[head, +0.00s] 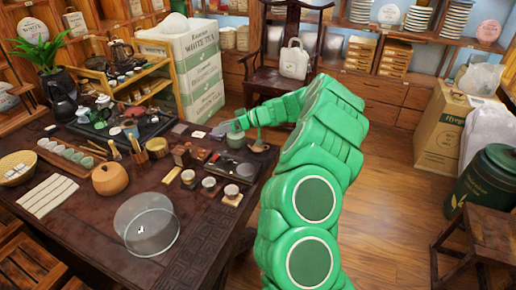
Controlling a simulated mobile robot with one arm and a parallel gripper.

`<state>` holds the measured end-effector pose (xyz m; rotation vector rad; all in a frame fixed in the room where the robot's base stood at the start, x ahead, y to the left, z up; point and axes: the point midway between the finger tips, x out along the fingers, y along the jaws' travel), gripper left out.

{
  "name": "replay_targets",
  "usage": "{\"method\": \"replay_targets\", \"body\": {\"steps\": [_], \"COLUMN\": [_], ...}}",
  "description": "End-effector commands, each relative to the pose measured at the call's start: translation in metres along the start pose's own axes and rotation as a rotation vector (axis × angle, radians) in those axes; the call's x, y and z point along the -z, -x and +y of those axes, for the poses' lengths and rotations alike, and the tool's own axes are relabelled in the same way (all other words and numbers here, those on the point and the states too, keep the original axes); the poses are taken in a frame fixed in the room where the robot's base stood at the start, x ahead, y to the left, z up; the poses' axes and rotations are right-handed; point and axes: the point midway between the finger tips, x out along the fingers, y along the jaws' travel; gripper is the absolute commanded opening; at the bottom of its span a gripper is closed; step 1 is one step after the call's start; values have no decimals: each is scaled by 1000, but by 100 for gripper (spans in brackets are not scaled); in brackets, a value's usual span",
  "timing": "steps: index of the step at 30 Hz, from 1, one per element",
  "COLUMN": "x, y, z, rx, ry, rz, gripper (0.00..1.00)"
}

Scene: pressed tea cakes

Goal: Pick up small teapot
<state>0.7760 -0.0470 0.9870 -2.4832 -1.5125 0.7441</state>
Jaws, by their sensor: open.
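A small grey-green rounded pot (236,140) stands on the dark wooden table (95,228) near its far right edge; it looks like the small teapot, but its spout and handle are not clear. My green arm reaches in from the right. My gripper (237,127) is open just above and beside this pot, and partly hides its top. I cannot tell whether they touch. A small white pot (103,102) and dark pots stand on the black tea tray (150,128) to the left.
Small cups (231,191) on wooden stands, an orange-brown round jar (110,179) and a clear glass bowl (147,226) stand nearer. A brown item (259,147) lies right of the pot. A dark chair (272,75) stands behind the table.

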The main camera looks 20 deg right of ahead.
Motion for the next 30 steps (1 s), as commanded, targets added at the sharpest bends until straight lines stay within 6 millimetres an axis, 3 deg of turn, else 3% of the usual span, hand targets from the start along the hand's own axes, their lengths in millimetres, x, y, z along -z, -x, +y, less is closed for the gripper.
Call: {"method": "replay_targets", "body": {"steps": [3, 15, 23, 30], "x": [-22, -112, -150, -152], "y": [16, 84, 119, 112], "z": [39, 145, 177, 184], "rx": [-64, -293, -386, -396], "ry": [31, 168, 230, 241], "rz": [29, 54, 34, 30], "gripper": [70, 70, 70, 70]}}
